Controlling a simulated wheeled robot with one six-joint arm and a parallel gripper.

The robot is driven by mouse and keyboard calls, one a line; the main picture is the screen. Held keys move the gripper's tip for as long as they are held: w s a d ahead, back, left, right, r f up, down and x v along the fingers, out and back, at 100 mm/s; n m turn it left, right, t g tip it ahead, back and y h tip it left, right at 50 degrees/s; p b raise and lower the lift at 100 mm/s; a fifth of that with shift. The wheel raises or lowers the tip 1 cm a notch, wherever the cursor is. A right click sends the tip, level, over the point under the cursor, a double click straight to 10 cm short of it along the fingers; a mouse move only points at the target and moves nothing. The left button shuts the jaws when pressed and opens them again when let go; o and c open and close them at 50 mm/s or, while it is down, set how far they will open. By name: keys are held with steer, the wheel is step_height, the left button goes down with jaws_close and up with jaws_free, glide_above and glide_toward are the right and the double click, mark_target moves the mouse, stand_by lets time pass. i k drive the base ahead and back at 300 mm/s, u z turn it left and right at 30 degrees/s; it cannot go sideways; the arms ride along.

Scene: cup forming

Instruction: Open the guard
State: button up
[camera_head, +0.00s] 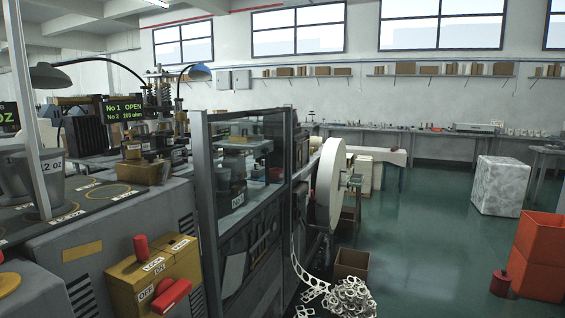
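The guard (207,185) is a dark grey upright frame with clear panels, left of the middle of the view. It stands across the side of the machine and appears shut. Machine parts and a plate with a partly readable label show through its panels. I cannot make out a handle or latch on it. My gripper is not in view.
A yellow box (128,289) with LOCK, ON and OFF labels, a red knob (141,246) and a red lever (171,297) sits left of the guard. A large white reel (327,185) and scrap pile (349,299) stand right of it. Green floor (425,245) is open farther right.

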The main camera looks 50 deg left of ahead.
mark_target(212, 118)
steer(key=i, duration=0.15)
steer(key=u, duration=1.7)
steer(key=k, duration=0.4)
steer(key=z, duration=0.95)
steer(key=i, duration=0.7)
steer(key=u, duration=0.6)
steer(key=i, duration=0.65)
steer(key=u, duration=0.65)
